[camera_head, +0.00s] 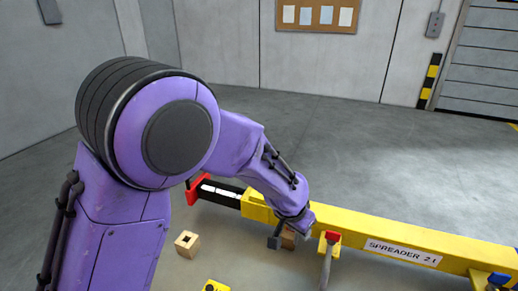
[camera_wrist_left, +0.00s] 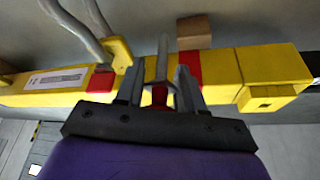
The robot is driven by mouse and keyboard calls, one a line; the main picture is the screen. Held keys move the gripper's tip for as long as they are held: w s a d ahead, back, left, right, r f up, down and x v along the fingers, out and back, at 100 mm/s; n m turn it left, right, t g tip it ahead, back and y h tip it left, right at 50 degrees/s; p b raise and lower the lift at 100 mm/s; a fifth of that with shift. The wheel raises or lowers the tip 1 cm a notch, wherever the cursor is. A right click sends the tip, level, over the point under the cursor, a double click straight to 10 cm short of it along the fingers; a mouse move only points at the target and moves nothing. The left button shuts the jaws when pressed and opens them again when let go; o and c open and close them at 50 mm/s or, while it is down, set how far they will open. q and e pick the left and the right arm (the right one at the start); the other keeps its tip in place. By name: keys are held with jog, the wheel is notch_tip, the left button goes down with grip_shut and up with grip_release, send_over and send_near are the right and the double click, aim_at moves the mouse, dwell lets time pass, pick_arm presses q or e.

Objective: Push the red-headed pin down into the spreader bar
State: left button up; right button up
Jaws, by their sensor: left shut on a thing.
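The yellow spreader bar (camera_head: 390,243) runs from the middle to the right in the head view and crosses the wrist view (camera_wrist_left: 220,72). My left gripper (camera_head: 280,236) is at the bar's near side, by its left part. In the left wrist view my left gripper (camera_wrist_left: 160,84) is shut on the red-headed pin (camera_wrist_left: 160,97). The red head shows between the fingers and a grey shaft extends beyond it. How deep the pin sits in the bar cannot be told. The head view hides the pin behind my arm and wrist. My right gripper is not in view.
A wooden block with a square hole (camera_head: 187,243) stands at left. Another wooden block (camera_wrist_left: 194,30) is beside the bar. A black, red-ended extension (camera_head: 220,193) sticks out left.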

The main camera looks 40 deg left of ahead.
pick_arm(q)
jog(key=w+a+r+m+p, duration=0.2)
jog(key=w+a+r+p, duration=0.25)
jog(key=r, duration=0.35)
jog(key=w+a+r+m+h+p, duration=0.1)
jog(key=w+a+p, duration=0.15)
jog(key=a, duration=0.35)
jog(key=w+a+r+m+h+p, duration=0.1)
jog(key=w+a+r+p, duration=0.15)
jog(key=a, duration=0.35)
notch_tip(320, 180, down, 6)
jog(key=s+b, duration=0.1)
jog(key=b, duration=0.1)
jog(key=shift+a+f+b, duration=0.2)
jog(key=shift+f+b, duration=0.05)
jog(key=shift+b, duration=0.05)
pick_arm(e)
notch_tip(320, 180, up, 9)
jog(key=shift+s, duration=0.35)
pick_arm(q)
jog(key=shift+s+f+b, duration=0.15)
jog(key=shift+f+b, duration=0.8)
jog(key=shift+f, duration=0.75)
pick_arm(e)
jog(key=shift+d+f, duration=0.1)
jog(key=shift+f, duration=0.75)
